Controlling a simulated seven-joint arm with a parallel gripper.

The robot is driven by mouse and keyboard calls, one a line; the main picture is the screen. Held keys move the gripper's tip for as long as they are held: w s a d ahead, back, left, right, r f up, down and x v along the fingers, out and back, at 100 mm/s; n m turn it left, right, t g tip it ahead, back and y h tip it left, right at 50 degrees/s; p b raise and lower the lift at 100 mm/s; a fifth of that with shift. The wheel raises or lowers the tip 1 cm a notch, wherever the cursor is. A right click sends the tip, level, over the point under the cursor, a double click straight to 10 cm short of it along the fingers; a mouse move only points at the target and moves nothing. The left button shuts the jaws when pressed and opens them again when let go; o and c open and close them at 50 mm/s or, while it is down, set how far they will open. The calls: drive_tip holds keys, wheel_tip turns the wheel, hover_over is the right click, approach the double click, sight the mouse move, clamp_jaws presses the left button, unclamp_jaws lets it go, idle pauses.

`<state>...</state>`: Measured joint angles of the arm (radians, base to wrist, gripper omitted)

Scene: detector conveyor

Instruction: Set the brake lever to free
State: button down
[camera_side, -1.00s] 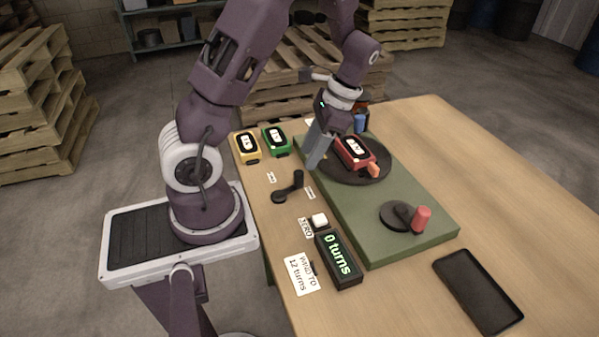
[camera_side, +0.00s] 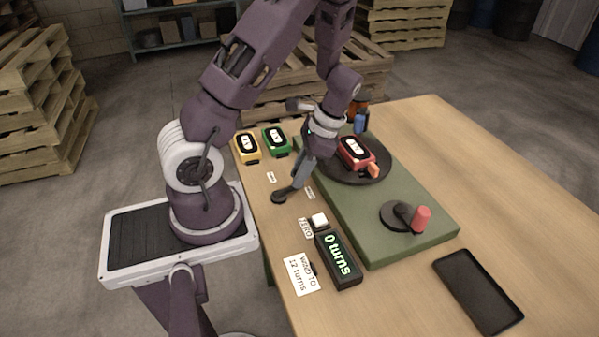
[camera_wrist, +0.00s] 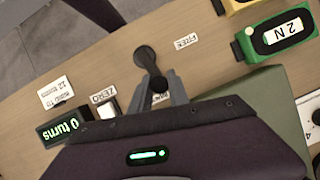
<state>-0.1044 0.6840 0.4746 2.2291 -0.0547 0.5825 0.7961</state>
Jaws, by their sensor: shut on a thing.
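The brake lever is a small dark arm on a round pivot (camera_side: 280,197), lying on the table beside the green base. It also shows in the wrist view (camera_wrist: 146,58). Its knob (camera_wrist: 159,85) sits between my fingers. My gripper (camera_side: 298,186) is shut on the knob, pointing down from above and hiding most of it in the side view. The "FREE" label (camera_wrist: 186,41) lies to the right of the pivot in the wrist view and above it in the side view (camera_side: 271,177). A second small label (camera_side: 310,193) lies right of the lever; its text is unreadable.
The green base (camera_side: 400,240) carries a turntable holding a red device (camera_side: 355,150) and a crank with a red handle (camera_side: 422,219). A "0 turns" display (camera_side: 338,258) and white button (camera_side: 319,220) are nearby. Yellow (camera_side: 247,146) and green (camera_side: 276,141) devices stand behind.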

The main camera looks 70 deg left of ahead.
drive_tip(key=shift+a+n, duration=0.15)
drive_tip(key=shift+n, duration=0.15)
drive_tip(key=shift+s+a+n+h, duration=0.1)
drive_tip(key=shift+a+n+h, duration=0.35)
drive_tip(key=shift+n, duration=0.35)
drive_tip(key=n, duration=0.1)
drive_tip(key=s+a+n+h, duration=0.1)
drive_tip(key=n, duration=0.1)
drive_tip(key=shift+a+n, duration=0.25)
drive_tip(key=shift+n, duration=0.05)
drive_tip(key=n, duration=0.1)
drive_tip(key=s+a+n+h, duration=0.1)
drive_tip(key=n, duration=0.1)
drive_tip(key=shift+t+h, duration=0.25)
drive_tip(key=shift+t, duration=0.15)
drive_tip(key=shift+s+a+n+t+h, duration=0.2)
drive_tip(key=shift+s+n, duration=0.15)
drive_tip(key=shift+n, duration=0.45)
drive_tip(key=shift+s+a+n+t+h, duration=0.1)
drive_tip(key=shift+s+a+n+h, duration=0.15)
drive_tip(key=shift+n, duration=0.55)
drive_tip(key=shift+s, duration=0.15)
drive_tip(key=c, duration=1.2)
unclamp_jaws()
drive_tip(key=shift+c, duration=0.2)
drive_tip(key=shift+r, duration=0.1)
